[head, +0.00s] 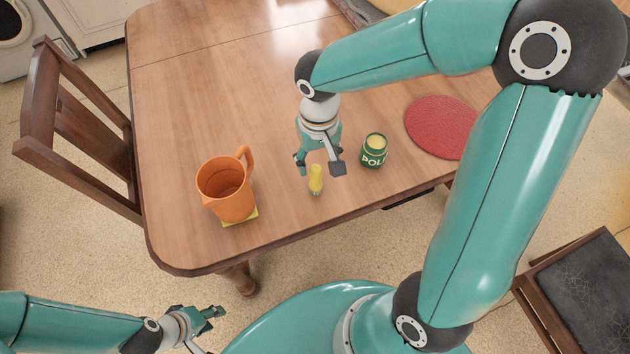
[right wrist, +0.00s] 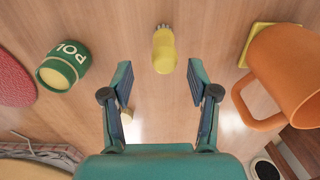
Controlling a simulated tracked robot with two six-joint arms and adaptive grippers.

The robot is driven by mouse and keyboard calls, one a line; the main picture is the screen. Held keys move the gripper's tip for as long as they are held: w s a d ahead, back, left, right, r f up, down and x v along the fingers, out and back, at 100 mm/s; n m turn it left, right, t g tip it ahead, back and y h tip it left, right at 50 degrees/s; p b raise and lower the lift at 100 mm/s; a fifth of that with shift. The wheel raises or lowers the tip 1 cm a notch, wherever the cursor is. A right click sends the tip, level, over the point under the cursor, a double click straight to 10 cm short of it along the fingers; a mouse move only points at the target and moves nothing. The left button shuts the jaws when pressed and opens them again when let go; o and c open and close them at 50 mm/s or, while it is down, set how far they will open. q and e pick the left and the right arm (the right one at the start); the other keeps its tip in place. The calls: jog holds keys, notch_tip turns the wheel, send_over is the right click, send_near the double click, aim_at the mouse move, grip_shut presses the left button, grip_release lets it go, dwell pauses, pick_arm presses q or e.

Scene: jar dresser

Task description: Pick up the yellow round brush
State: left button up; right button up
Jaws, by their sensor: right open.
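The yellow round brush (head: 316,180) lies on the wooden table near its front edge, between the orange jug and the green tin. In the right wrist view the brush (right wrist: 164,52) lies just beyond the fingertips, roughly in line with the gap between them, its bristle end pointing away. My right gripper (head: 320,167) is open and empty, above the table just behind the brush; its fingers also show in the right wrist view (right wrist: 158,78). My left gripper (head: 207,325) is low at the bottom left, off the table; its jaw state is unclear.
An orange jug (head: 229,190) stands left of the brush, partly over a yellow-green square (head: 241,219). A green tin (head: 374,151) stands right of my right gripper, with a red round mat (head: 441,127) beyond. A wooden chair (head: 80,130) is at the left. The table's far left is clear.

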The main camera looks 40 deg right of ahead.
aim_at(316, 176)
jog(key=shift+a+f, duration=0.15)
jog(key=shift+f, duration=1.35)
jog(key=shift+a+f, duration=0.15)
jog(key=shift+f, duration=1.3)
jog(key=shift+c, duration=0.2)
grip_shut()
jog(key=shift+r, duration=0.15)
notch_tip(316, 176, up, 20)
jog(key=p, duration=0.1)
